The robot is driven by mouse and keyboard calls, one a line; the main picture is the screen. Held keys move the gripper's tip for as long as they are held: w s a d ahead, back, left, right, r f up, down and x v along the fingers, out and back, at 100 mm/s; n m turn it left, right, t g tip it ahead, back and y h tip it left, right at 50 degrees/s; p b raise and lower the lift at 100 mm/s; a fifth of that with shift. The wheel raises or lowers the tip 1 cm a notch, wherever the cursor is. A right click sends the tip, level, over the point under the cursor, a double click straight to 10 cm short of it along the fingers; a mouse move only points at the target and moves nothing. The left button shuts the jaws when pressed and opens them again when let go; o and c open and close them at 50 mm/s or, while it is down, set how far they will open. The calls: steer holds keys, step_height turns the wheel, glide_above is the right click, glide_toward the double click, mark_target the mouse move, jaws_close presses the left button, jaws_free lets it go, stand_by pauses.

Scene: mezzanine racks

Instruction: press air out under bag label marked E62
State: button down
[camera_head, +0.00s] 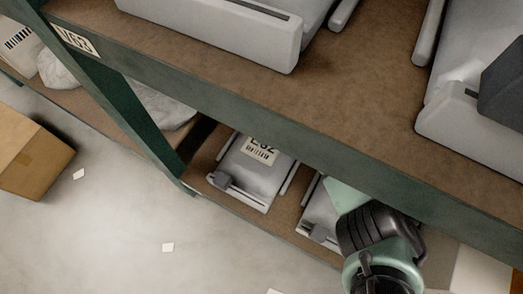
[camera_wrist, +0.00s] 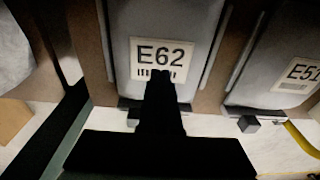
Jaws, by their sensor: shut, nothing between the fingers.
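The label marked E62 (camera_head: 259,151) is on a grey bag (camera_head: 251,182) on the lower rack shelf. In the wrist view the E62 label (camera_wrist: 160,55) fills the middle of the picture, above a barcode, on the pale bag (camera_wrist: 130,18). My gripper (camera_wrist: 160,76) is a dark shape with its fingers shut and empty. Its tips overlap the lower edge of the label, over the barcode. I cannot tell whether they touch it. In the head view my arm reaches down at the lower right, and the fingertips are not visible there. No air bulge under the label can be made out.
A second bag with a partly cut-off label like E51 (camera_wrist: 302,75) lies to the right. The green upper shelf beam (camera_head: 300,128) and a green post (camera_head: 140,120) frame the lower shelf. A cardboard box (camera_head: 35,160) stands on the floor at left.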

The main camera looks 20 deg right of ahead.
mark_target(262, 147)
steer(key=shift+f+b, duration=0.75)
steer(key=shift+f, duration=0.4)
steer(key=shift+s+f, duration=0.1)
step_height(262, 147, down, 4)
steer(key=shift+r+b, duration=0.15)
steer(key=shift+b, duration=0.8)
steer(key=shift+w+d+r, duration=0.3)
steer(key=shift+w+d, duration=0.25)
steer(key=shift+w+d+r, duration=0.3)
steer(key=shift+w+d, duration=0.2)
steer(key=shift+w, duration=0.05)
steer(key=shift+r, duration=0.15)
step_height(262, 147, up, 12)
steer(key=p, duration=0.7)
steer(key=shift+w+d+p, duration=0.3)
steer(key=shift+w+d, duration=0.1)
